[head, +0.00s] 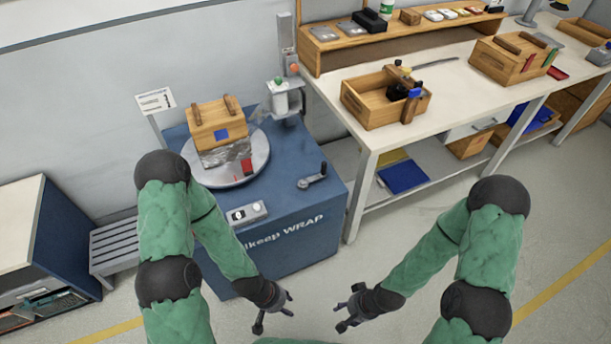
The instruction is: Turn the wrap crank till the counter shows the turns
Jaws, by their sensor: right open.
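The wrap crank (313,177), a dark grey arm with a knob, lies on the right part of the blue wrap machine's top (290,150). A small grey panel (247,213) with round white faces sits at the machine's front edge; it may be the counter, but no number is readable. A wooden crate (217,125) with film around its lower part stands on the round turntable (257,162). My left gripper (275,311) is open and empty, low in front of the machine. My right gripper (341,317) is open and empty, to its right. Both are well apart from the crank.
A film post (286,60) rises behind the turntable. A sign (155,100) stands at the back left. A white workbench (440,110) with wooden crates is on the right. A slatted grey stand (113,247) is at left. Floor between my grippers is clear.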

